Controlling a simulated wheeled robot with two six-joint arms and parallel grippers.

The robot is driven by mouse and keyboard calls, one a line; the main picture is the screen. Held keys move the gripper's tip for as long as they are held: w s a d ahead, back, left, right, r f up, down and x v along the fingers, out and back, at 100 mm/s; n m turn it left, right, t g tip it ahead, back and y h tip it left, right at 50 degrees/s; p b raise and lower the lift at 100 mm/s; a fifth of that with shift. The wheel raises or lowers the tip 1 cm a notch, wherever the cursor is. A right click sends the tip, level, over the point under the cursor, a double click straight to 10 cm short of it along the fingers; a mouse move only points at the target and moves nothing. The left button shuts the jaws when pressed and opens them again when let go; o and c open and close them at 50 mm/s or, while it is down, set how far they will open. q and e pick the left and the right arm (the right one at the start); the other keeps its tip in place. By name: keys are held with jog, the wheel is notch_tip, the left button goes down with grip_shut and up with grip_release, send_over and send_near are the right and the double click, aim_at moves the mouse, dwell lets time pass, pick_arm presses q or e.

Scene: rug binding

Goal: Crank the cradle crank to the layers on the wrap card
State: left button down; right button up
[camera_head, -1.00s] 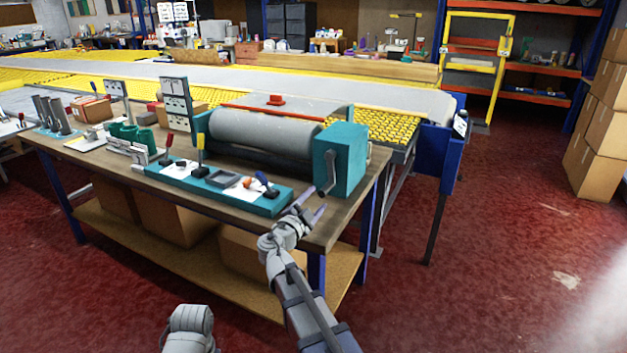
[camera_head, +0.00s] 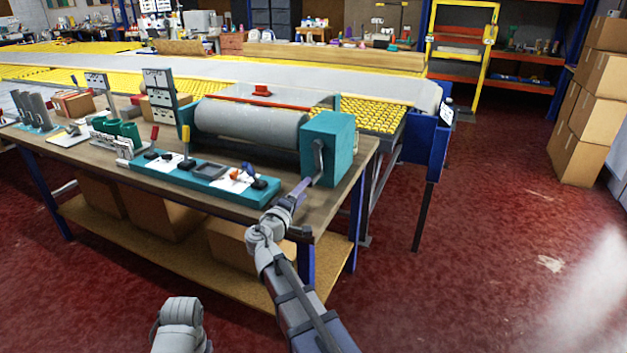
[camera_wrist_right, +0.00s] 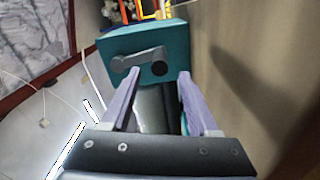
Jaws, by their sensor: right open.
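The cradle (camera_head: 250,125) holds a grey roll between teal end blocks on the workbench. Its dark crank (camera_head: 318,160) hangs on the front of the right end block (camera_head: 335,150). In the right wrist view the crank (camera_wrist_right: 140,62) reaches left from its round hub, just beyond my fingertips. My right gripper (camera_head: 298,190) is open and empty, just in front of and below the crank; it also shows in the right wrist view (camera_wrist_right: 155,85). Upright panels with white cards (camera_head: 160,92) stand left of the roll; I cannot tell which is the wrap card. My left gripper is out of view.
A teal tool tray (camera_head: 205,178) with small tools lies in front of the roll. The workbench (camera_head: 325,205) ends close to my right arm. A long table (camera_head: 330,75) with yellow edging stands behind. Cartons (camera_head: 590,100) are stacked at right, with open red floor between.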

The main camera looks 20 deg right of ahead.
aim_at(314, 179)
jog(key=n, duration=0.4)
jog(key=shift+n, duration=0.4)
jog(key=n, duration=0.4)
jog(key=shift+n, duration=0.3)
jog(key=n, duration=0.4)
jog(key=shift+s+n, duration=0.1)
jog(key=shift+n, duration=0.2)
jog(key=n, duration=0.6)
jog(key=shift+x, duration=3.85)
jog(key=shift+c, duration=0.2)
grip_shut()
